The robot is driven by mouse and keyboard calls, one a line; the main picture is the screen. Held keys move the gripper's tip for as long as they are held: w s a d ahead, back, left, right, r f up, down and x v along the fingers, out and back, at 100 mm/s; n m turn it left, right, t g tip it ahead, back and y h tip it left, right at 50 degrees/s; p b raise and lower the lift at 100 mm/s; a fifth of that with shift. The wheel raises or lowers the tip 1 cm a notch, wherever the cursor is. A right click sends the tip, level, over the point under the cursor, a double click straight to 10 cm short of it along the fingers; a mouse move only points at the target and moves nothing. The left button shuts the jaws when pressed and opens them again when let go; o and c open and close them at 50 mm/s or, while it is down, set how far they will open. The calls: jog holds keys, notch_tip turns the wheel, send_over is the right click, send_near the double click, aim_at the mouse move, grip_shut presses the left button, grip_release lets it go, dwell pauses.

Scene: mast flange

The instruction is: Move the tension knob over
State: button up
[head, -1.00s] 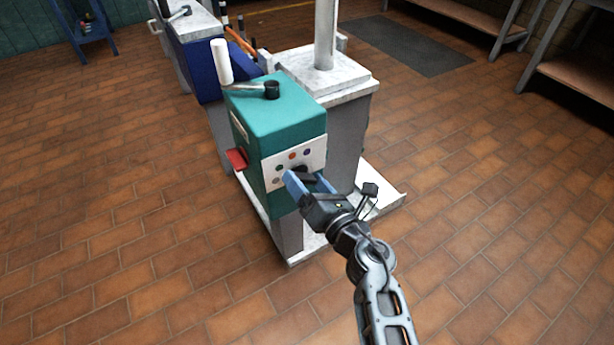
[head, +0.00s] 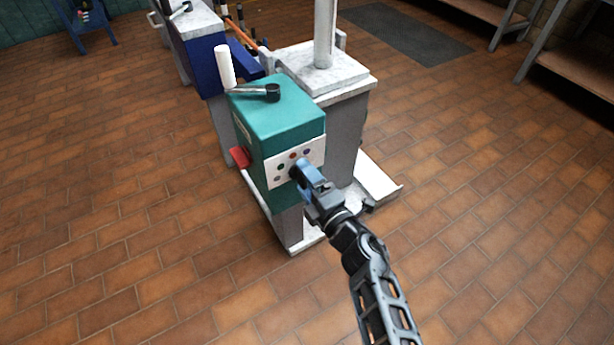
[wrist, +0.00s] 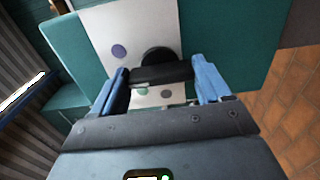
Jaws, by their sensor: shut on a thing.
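The tension knob, a black round dial with a bar-shaped grip, sits on the white panel (head: 283,173) of a teal machine box (head: 283,125). In the wrist view the knob (wrist: 157,55) shows with its bar between my two blue fingers. My gripper (wrist: 161,73) is shut on this bar. In the head view my gripper (head: 306,173) reaches the panel from the front right and hides part of the knob. Several small coloured dots surround the knob, including a purple one (wrist: 119,51).
A black-ended lever with a white handle (head: 225,66) tops the box. A red part (head: 240,156) sticks out at its left. A pale post (head: 325,35) stands behind on a grey block. Tiled floor (head: 480,200) is clear to the right.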

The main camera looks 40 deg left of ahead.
jog(key=m+p, duration=0.1)
jog(key=m, duration=0.5)
jog(key=shift+p, duration=0.35)
jog(key=shift+f, duration=0.1)
jog(key=o, duration=1)
jog(key=shift+p+v, duration=1.9)
jog(key=shift+v, duration=2.05)
